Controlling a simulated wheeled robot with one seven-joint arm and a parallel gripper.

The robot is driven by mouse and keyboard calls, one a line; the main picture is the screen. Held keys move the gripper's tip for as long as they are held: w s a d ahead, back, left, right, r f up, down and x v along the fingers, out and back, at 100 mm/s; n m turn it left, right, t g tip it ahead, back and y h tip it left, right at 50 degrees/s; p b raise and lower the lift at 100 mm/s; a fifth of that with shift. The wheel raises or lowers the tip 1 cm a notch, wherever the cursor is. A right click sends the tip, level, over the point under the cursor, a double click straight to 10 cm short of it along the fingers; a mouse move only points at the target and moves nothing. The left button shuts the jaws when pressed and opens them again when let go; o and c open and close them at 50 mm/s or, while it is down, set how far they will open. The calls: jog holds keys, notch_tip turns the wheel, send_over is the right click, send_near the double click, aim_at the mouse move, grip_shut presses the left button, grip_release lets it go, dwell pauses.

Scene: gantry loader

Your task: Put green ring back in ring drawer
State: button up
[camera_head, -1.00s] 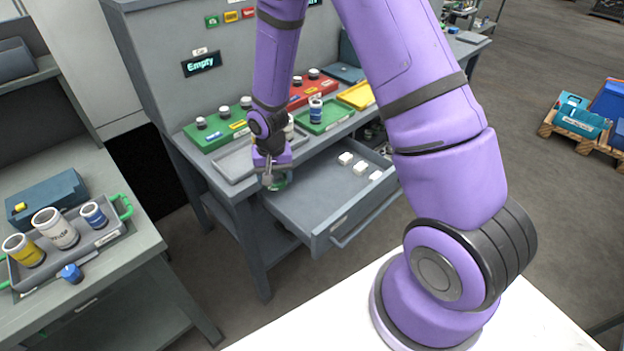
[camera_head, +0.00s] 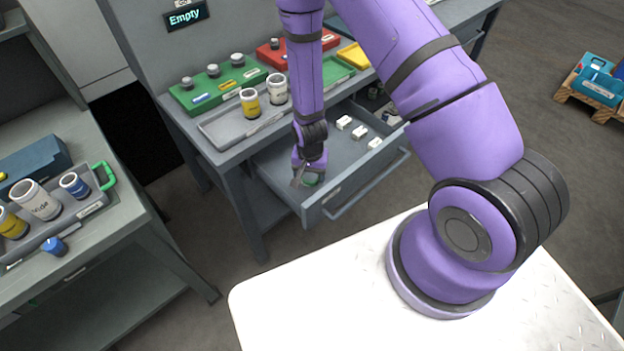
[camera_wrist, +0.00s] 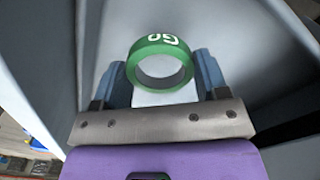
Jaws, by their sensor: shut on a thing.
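The green ring (camera_wrist: 160,66) with white lettering is between the two fingers of my gripper (camera_wrist: 160,80) in the wrist view. My gripper is shut on it. In the head view my gripper (camera_head: 308,180) is over the front left part of the open grey drawer (camera_head: 280,172), near its front wall. I cannot tell whether the ring touches the drawer floor. White blocks (camera_head: 359,132) stand in the drawer to the right.
On the bench above the drawer, a grey tray (camera_head: 222,131) holds a yellow-labelled and a white container. Green (camera_head: 190,100) and red trays stand behind. A second table at left carries a tray (camera_head: 88,211) of containers. The drawer's middle is clear.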

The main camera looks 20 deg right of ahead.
aim_at(310, 183)
jog(key=shift+f, duration=2.2)
jog(key=shift+f, duration=0.1)
jog(key=o, duration=1)
jog(key=shift+o, duration=0.2)
notch_tip(310, 183, up, 12)
jog(key=shift+r, duration=0.2)
